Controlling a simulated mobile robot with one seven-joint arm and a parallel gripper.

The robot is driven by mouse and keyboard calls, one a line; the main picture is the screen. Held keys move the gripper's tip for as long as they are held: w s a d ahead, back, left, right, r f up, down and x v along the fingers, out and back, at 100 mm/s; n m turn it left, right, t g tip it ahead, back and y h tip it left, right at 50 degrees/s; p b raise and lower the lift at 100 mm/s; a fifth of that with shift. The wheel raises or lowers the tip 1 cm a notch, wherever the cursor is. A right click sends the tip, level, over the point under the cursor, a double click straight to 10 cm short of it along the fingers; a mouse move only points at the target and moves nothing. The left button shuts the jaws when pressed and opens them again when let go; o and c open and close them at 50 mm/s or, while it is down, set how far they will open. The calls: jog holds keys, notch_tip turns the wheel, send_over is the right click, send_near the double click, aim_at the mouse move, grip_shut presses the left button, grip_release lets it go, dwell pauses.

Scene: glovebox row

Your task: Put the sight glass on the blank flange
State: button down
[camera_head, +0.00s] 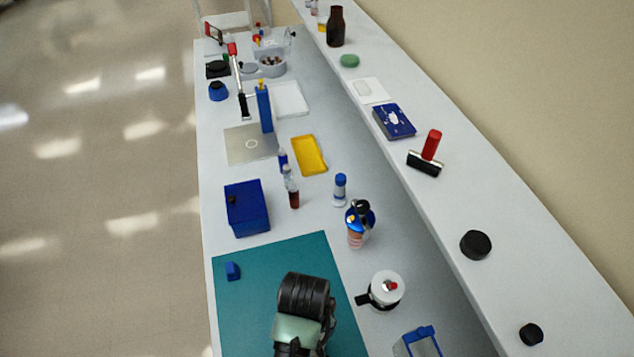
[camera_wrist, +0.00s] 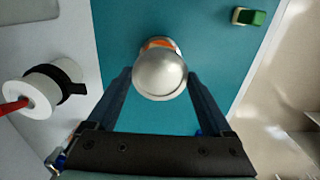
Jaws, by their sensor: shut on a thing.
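My gripper (camera_wrist: 160,78) is over the teal mat, with its two fingers closed on opposite sides of a round, silver, domed piece, which I take to be the sight glass (camera_wrist: 160,72). An orange part (camera_wrist: 158,43) shows just past its far edge; I cannot tell whether it belongs to the held piece or is a separate thing under it. I cannot make out the blank flange for certain in either view. In the head view my wrist hides the fingers and the held piece.
The teal mat (camera_head: 270,257) has a small blue block (camera_head: 232,271) at its far left and a green block (camera_wrist: 250,17) in the wrist view. A blue box (camera_head: 247,208) is beyond. A raised shelf (camera_head: 455,205) runs along the right.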

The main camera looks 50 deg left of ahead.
jog(key=shift+w+a+f, duration=0.1)
jog(key=shift+a+f, duration=0.1)
jog(key=shift+f, duration=3)
jog(key=shift+d+f, duration=0.1)
grip_release()
jog(key=shift+f, duration=0.1)
